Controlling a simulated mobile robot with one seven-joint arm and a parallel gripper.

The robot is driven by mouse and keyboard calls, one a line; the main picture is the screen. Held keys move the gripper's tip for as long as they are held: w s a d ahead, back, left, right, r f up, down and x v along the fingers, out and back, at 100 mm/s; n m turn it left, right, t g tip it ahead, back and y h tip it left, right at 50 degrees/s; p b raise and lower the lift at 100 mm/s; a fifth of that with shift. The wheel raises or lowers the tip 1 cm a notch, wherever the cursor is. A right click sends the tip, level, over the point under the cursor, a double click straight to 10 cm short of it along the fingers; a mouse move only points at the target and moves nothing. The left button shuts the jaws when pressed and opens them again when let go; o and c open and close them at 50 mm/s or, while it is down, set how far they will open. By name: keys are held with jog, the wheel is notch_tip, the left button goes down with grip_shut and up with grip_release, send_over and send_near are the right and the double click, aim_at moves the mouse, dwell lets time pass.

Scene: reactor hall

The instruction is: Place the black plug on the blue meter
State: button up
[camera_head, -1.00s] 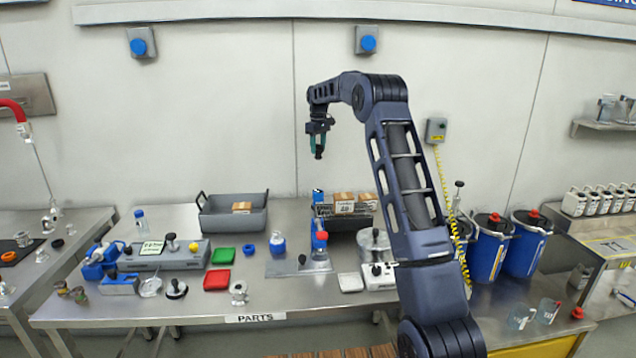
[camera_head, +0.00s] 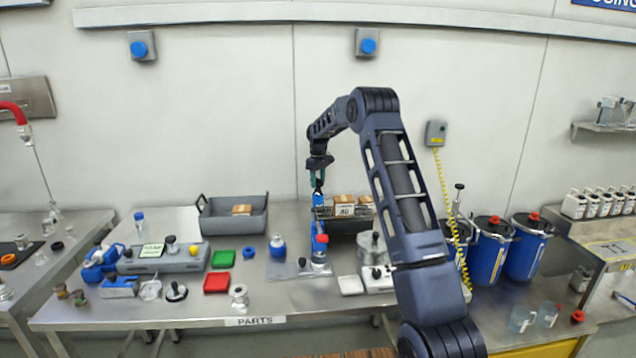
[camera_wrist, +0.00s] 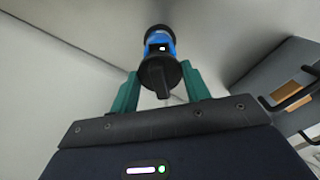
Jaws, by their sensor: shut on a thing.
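My gripper (camera_head: 317,182) points down at the back of the parts table, with its teal fingers shut on the black plug (camera_wrist: 158,74). In the wrist view the plug is a dark disc with a raised grip between the fingertips.
A wire basket (camera_head: 348,227) with cartons stands close to the right of the meter. A grey bin (camera_head: 225,226) with a carton is to the left. Green (camera_head: 223,259) and red (camera_head: 216,281) trays lie further left.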

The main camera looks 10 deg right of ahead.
jog(key=shift+f, duration=0.25)
jog(key=shift+f, duration=0.15)
jog(key=o, duration=1)
